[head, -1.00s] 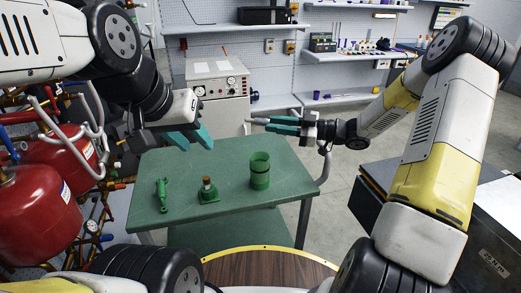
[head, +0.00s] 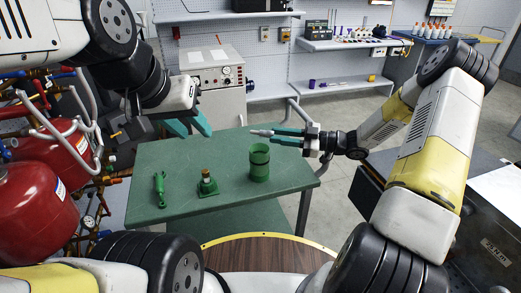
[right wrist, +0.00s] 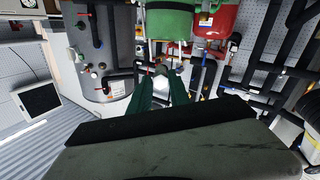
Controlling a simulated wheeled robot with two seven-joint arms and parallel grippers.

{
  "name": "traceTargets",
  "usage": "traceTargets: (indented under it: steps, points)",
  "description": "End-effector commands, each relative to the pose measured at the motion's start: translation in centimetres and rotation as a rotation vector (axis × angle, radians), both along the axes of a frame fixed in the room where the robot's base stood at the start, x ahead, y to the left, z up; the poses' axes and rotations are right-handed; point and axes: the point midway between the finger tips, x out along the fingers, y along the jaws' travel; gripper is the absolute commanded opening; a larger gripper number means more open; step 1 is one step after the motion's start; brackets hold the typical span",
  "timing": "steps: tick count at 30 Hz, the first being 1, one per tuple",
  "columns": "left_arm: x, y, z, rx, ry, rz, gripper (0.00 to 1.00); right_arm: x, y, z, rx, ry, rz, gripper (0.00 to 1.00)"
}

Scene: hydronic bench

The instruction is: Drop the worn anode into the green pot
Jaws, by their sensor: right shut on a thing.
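The green pot (head: 259,165) stands upright on the right part of the green table (head: 222,158). My right gripper (head: 286,137) is shut on the worn anode (head: 261,132), a pale grey rod whose tip points left. In the head view the rod shows just above and behind the pot's rim, and I cannot tell how far apart they are. The right wrist view shows the teal fingers (right wrist: 164,92) with a small pale end (right wrist: 160,71) between them. My left gripper (head: 190,127) is open and empty above the table's back left part.
A green wrench-like tool (head: 160,189) and a green piece with a brownish top (head: 207,184) are left of the pot. Red tanks and pipes (head: 38,205) stand at the left. A grey machine (head: 218,85) is behind the table. A dark cabinet (head: 480,195) stands right.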

Motion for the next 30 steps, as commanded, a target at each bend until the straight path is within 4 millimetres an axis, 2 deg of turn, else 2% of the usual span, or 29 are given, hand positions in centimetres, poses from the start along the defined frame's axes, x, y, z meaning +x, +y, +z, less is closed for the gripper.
traceTargets:
  steps: [4,5,8,19,30]
  points:
    - [0.0,0.0,0.0,0.000,0.000,0.000,0.36,0.0,0.0,0.0,0.000,-0.001,0.000,0.00]
    - [0.0,0.0,0.0,0.000,0.000,0.000,0.36,0.0,0.0,0.0,0.000,-0.001,0.000,0.29]
    - [0.0,0.0,0.0,0.000,0.000,0.000,0.36,0.0,0.0,0.0,0.000,-0.001,0.000,0.48]
    - [0.0,0.0,0.0,0.000,0.000,0.000,0.36,0.0,-0.5,0.0,-0.001,-0.001,-0.001,0.48]
    - [0.0,0.0,0.0,0.000,0.000,0.000,0.36,-1.1,-6.1,0.0,-0.002,-0.001,-0.002,0.48]
